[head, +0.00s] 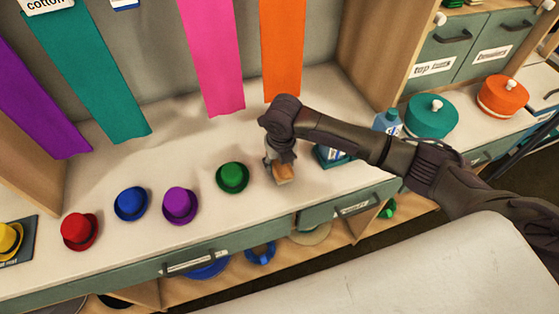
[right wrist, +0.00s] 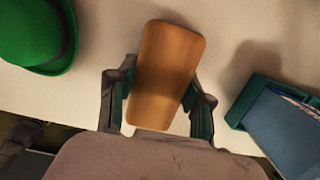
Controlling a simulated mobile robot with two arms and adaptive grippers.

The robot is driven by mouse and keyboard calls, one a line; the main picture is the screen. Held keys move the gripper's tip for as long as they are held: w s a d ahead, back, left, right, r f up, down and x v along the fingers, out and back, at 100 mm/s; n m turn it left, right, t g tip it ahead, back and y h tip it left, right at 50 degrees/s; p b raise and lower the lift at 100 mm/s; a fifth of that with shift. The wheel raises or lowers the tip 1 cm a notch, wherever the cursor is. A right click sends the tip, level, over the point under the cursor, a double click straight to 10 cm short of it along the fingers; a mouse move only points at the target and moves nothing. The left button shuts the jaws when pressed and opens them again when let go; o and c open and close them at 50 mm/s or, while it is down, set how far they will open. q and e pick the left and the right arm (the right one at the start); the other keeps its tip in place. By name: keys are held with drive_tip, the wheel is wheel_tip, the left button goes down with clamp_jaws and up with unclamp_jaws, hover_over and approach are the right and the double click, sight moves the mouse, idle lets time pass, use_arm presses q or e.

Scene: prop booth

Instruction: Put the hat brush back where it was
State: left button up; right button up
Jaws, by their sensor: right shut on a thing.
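The hat brush, with a plain wooden back, is between the fingers of my right gripper (head: 279,163), and the gripper is shut on it. In the head view the brush (head: 285,174) is low over the white counter near its front edge, right of the green hat. In the right wrist view the brush (right wrist: 167,70) lies lengthwise between the two fingers of the gripper (right wrist: 160,90). Its bristles are hidden, and I cannot tell if it touches the counter. My left gripper is not in view.
The green hat (head: 232,177) is close on the left, with purple (head: 180,205), blue (head: 131,203) and red (head: 80,231) hats beyond. A teal tray (head: 330,156) is close on the right, partly behind my arm. A blue bottle (head: 387,122) stands farther right. Ribbons hang behind.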

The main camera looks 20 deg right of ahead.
drive_tip(key=o, duration=1.1)
drive_tip(key=shift+f, duration=0.1)
drive_tip(key=r, duration=0.4)
drive_tip(key=s+r, duration=0.1)
drive_tip(key=r, duration=0.7)
drive_tip(key=shift+s+r+b, duration=0.1)
drive_tip(key=shift+s+b, duration=0.15)
drive_tip(key=shift+b, duration=0.05)
